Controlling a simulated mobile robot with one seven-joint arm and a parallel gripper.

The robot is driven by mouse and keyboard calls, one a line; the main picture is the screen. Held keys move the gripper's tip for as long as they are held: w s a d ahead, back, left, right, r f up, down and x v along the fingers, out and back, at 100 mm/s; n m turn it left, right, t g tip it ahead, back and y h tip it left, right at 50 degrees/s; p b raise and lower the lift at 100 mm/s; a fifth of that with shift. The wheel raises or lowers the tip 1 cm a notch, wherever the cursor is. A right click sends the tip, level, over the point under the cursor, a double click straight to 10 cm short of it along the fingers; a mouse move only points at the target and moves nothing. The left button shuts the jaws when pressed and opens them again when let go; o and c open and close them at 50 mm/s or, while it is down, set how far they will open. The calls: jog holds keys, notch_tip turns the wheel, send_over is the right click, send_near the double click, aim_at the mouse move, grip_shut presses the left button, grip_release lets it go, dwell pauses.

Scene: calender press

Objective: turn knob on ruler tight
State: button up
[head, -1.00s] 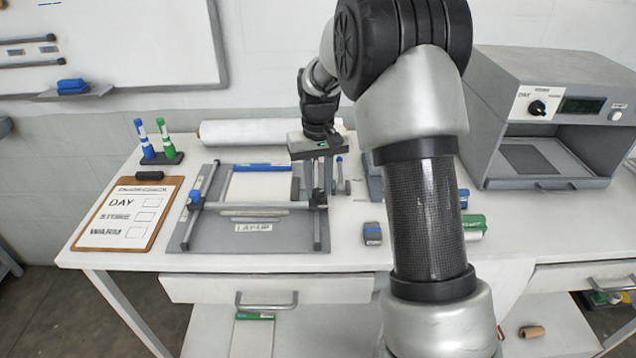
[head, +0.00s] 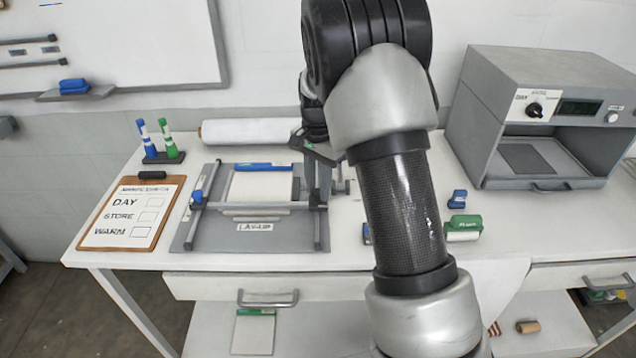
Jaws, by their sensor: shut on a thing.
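The ruler (head: 258,206) is a grey bar lying crosswise over the grey lay-up board (head: 205,235), between two side rails. A blue clamp piece (head: 197,196) sits at its left end. My gripper (head: 319,194) points down at the ruler's right end, its fingers shut on the knob there. The knob itself is mostly hidden by the fingers. A white sheet (head: 262,186) lies on the board under the ruler, with a blue strip (head: 262,167) along its far edge.
A clipboard (head: 171,188) lies left of the board, with marker pens (head: 156,140) behind it. A white roll (head: 250,131) lies behind the board. A blue block (head: 457,199) and a green-topped block (head: 464,225) are on the right, before a grey press (head: 545,110). My arm covers the bench middle.

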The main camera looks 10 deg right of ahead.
aim_at(318, 191)
jog(key=shift+m+p, duration=0.5)
jog(key=shift+m, duration=1.5)
jog(key=o, duration=1.1)
jog(key=shift+r+p, duration=0.3)
jog(key=shift+r, duration=8.4)
